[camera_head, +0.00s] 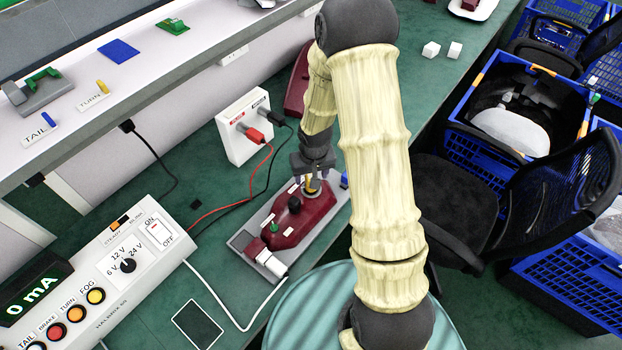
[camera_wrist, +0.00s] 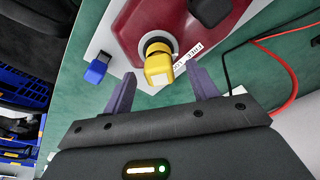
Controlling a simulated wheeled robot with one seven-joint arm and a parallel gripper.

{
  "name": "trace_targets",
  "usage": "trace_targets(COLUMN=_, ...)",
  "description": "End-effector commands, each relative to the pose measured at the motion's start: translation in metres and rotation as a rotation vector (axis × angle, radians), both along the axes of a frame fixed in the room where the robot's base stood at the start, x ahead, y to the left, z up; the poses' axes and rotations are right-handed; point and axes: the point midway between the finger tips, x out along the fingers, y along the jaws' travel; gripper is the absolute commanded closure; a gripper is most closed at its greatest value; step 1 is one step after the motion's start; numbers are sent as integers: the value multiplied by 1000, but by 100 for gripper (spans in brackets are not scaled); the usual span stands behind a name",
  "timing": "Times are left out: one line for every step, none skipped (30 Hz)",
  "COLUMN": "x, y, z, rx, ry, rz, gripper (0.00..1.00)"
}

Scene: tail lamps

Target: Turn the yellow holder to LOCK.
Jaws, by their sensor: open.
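The yellow holder (camera_wrist: 160,68) sits in a round socket on a dark red lamp housing (camera_wrist: 125,25) in the wrist view. In the head view only a sliver of the holder (camera_head: 309,184) shows below my gripper (camera_head: 314,168). My gripper (camera_wrist: 161,74) is open, with one finger on each side of the holder and visible gaps. A white label (camera_wrist: 190,55) lies beside the socket; its lettering is partly hidden and hard to read. A black knob (camera_wrist: 210,10) stands farther along the housing.
A blue part (camera_wrist: 96,72) lies beside the housing. The housing rests on a grey base (camera_head: 240,242) on the green bench. Red and black leads run from a white socket box (camera_head: 242,125). A white tester (camera_head: 95,265) stands at left, and a phone-like slab (camera_head: 197,325) lies in front.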

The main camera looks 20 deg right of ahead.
Motion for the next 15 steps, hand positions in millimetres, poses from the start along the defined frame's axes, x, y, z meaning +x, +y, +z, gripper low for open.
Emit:
trace_targets(x=1, y=0, z=-9, rx=-1, ry=3, rz=1, gripper=42)
trace_targets(x=1, y=0, z=-12, rx=-1, ry=3, rz=1, gripper=42)
trace_targets(x=2, y=0, z=-17, rx=0, ry=2, rz=1, gripper=42)
trace_targets(x=3, y=0, z=-20, rx=0, ry=2, rz=1, gripper=42)
trace_targets(x=3, y=0, z=-23, rx=0, ry=2, rz=1, gripper=42)
trace_targets(x=4, y=0, z=-25, rx=-1, ry=2, rz=1, gripper=42)
trace_targets(x=4, y=0, z=-27, rx=-1, ry=1, rz=0, gripper=42)
trace_targets(x=4, y=0, z=-28, rx=-1, ry=1, rz=0, gripper=42)
trace_targets(x=4, y=0, z=-29, rx=-1, ry=0, rz=0, gripper=42)
trace_targets(x=5, y=0, z=-30, rx=-1, ry=0, rz=0, gripper=42)
trace_targets(x=5, y=0, z=-30, rx=0, ry=-1, rz=0, gripper=42)
trace_targets(x=5, y=0, z=-30, rx=0, ry=-1, rz=0, gripper=42)
trace_targets(x=5, y=0, z=-30, rx=0, ry=-1, rz=0, gripper=42)
trace_targets(x=5, y=0, z=-30, rx=0, ry=-1, rz=0, gripper=42)
trace_targets(x=5, y=0, z=-30, rx=0, ry=-1, rz=0, gripper=42)
